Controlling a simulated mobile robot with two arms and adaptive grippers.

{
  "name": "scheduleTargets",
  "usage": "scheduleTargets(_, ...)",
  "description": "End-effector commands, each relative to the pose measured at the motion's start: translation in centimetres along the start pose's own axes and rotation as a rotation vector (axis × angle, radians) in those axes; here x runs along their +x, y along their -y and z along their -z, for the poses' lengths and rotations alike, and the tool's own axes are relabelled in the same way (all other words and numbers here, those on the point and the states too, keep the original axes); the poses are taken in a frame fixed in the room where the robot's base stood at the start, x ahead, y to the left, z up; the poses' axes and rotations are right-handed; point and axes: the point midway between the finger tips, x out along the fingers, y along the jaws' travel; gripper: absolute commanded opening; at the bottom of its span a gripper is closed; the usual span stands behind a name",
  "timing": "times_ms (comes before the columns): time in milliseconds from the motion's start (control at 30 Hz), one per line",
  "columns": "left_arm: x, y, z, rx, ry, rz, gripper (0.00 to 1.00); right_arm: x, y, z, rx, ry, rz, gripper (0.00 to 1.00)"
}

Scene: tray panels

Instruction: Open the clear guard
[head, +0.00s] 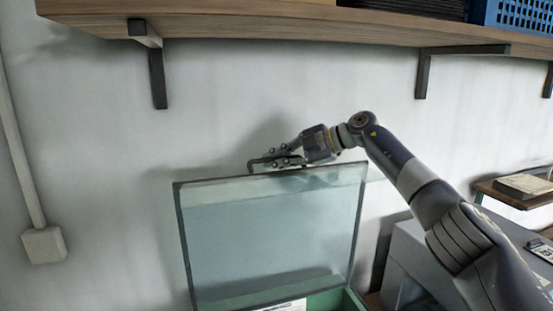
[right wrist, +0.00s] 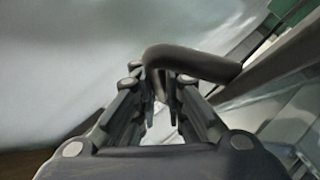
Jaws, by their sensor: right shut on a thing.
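The clear guard (head: 270,235) is a see-through panel with a dark frame. It stands raised, nearly upright, above a green tray (head: 335,300) at the bottom of the head view. A dark bar handle (head: 251,165) sits on its top edge. My right gripper (head: 277,160) is at that top edge, shut on the handle. In the right wrist view the bent handle (right wrist: 195,62) passes between the fingers of my right gripper (right wrist: 160,95). My left gripper is not in view.
A wooden shelf (head: 290,28) on dark brackets runs along the wall above the guard. A grey box-shaped unit (head: 402,255) stands to the right of the guard. A small shelf with a book (head: 524,185) is at the far right.

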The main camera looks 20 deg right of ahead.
Motion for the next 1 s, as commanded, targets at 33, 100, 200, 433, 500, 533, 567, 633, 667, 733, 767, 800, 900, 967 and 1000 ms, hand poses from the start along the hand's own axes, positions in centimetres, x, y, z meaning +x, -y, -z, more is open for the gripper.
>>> scheduleTargets(33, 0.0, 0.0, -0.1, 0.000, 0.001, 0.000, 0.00, 0.1, 0.2, 0.0, 0.001, 0.000, 0.006, 0.00)
scheduleTargets(100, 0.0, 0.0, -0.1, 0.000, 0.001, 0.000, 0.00, 0.1, 0.2, 0.0, 0.001, 0.000, 0.006, 0.00)
scheduleTargets(200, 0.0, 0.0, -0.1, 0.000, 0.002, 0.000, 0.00, 0.1, 0.2, 0.0, 0.001, 0.000, 0.006, 0.00)
scheduleTargets(433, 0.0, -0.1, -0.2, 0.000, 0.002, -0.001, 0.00, 0.1, 0.2, 0.0, 0.000, 0.000, 0.005, 0.20)
scheduleTargets(500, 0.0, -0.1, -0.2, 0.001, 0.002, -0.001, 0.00, 0.1, 0.2, 0.0, 0.000, 0.000, 0.004, 0.20)
scheduleTargets(533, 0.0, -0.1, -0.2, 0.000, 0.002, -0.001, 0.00, 0.1, 0.1, 0.0, 0.000, 0.000, 0.004, 0.20)
scheduleTargets(567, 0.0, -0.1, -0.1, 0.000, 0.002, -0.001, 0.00, 0.1, 0.1, 0.0, 0.000, 0.000, 0.004, 0.20)
scheduleTargets(633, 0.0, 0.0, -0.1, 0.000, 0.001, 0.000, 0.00, 0.1, 0.1, 0.0, 0.000, 0.000, 0.003, 0.20)
scheduleTargets(667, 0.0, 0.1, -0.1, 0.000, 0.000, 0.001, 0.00, 0.0, 0.1, 0.0, 0.000, 0.000, 0.003, 0.20)
scheduleTargets(733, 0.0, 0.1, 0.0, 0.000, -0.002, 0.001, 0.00, -0.2, 0.1, -0.1, 0.000, 0.000, 0.002, 0.20)
scheduleTargets(767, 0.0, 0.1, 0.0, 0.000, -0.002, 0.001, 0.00, -0.5, 0.1, -0.1, 0.000, 0.001, 0.002, 0.20)
scheduleTargets(800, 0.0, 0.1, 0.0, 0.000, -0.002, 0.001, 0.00, -0.9, 0.1, -0.2, 0.001, 0.002, 0.001, 0.20)
scheduleTargets(900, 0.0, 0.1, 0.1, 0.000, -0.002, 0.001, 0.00, -2.5, 0.0, -0.2, -0.001, 0.002, 0.000, 0.20)
scheduleTargets(967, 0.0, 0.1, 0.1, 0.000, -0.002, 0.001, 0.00, -3.7, 0.0, -0.2, 0.000, 0.003, -0.001, 0.20)
scheduleTargets(1000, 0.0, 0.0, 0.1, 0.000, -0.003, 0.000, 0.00, -4.6, 0.0, -0.1, 0.000, 0.002, -0.001, 0.20)
